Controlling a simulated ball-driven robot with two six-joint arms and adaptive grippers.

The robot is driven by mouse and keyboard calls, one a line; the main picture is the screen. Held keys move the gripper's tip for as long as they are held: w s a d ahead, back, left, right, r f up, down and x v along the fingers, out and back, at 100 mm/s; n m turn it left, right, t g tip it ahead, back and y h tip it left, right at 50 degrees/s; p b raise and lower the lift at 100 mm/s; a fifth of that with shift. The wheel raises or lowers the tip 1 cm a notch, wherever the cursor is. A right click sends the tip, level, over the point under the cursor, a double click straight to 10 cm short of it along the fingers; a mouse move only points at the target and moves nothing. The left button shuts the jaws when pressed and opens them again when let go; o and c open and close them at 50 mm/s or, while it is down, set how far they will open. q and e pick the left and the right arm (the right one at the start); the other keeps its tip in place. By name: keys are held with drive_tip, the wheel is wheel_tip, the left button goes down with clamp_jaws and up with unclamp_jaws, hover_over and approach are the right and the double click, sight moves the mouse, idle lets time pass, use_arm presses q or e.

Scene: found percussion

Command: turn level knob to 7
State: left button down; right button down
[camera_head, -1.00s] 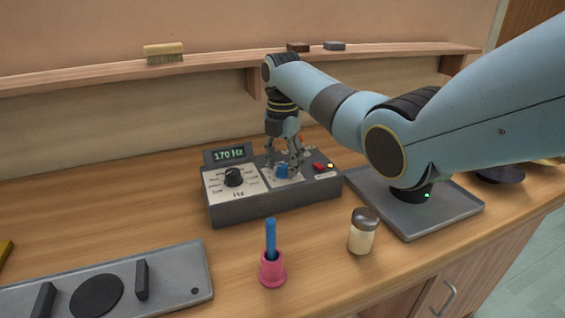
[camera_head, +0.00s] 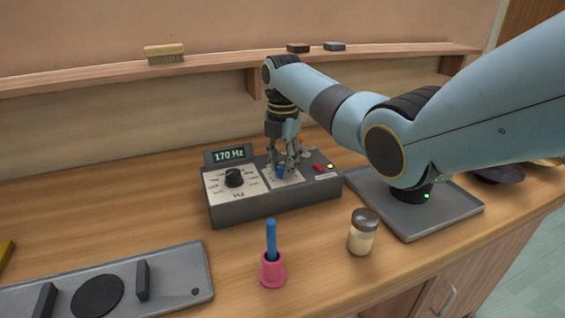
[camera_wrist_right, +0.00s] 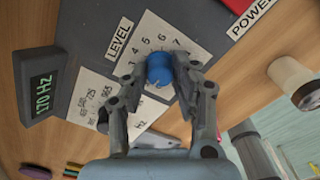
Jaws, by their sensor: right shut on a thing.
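The grey box (camera_head: 270,206) stands on the wooden counter. Its blue level knob (camera_head: 280,173) is mostly covered by my right gripper in the head view. In the right wrist view the blue knob (camera_wrist_right: 159,68) sits beside the LEVEL label (camera_wrist_right: 118,40), on a white number scale (camera_wrist_right: 172,36) where 7 is readable. My right gripper (camera_head: 283,170) points down from above and is shut on the knob, a finger on either side. I cannot tell which number the knob points at. My left gripper is not in view.
The box also has a black Hz knob (camera_head: 234,178), a 170 Hz display (camera_head: 229,155) and a red switch (camera_head: 319,167). A pink bell with a blue handle (camera_head: 272,268) and a jar (camera_head: 362,236) stand in front. A grey tray (camera_head: 440,222) lies right.

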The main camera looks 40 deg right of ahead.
drive_tip(key=m+p, duration=0.2)
drive_tip(key=m, duration=0.1)
drive_tip(key=shift+r+p, duration=0.2)
drive_tip(key=shift+p, duration=0.15)
drive_tip(key=m+p, duration=0.2)
drive_tip(key=m, duration=0.2)
drive_tip(key=m+p, duration=0.1)
drive_tip(key=m, duration=0.3)
drive_tip(key=shift+f+m, duration=0.1)
drive_tip(key=shift+m, duration=0.2)
drive_tip(key=m+p, duration=0.1)
drive_tip(key=m, duration=0.3)
drive_tip(key=shift+p, duration=0.3)
drive_tip(key=m, duration=0.5)
drive_tip(key=shift+p, duration=0.3)
drive_tip(key=m, duration=0.5)
drive_tip(key=shift+p, duration=0.3)
drive_tip(key=m, duration=0.9)
drive_tip(key=shift+w+m, duration=0.1)
drive_tip(key=shift+m, duration=0.2)
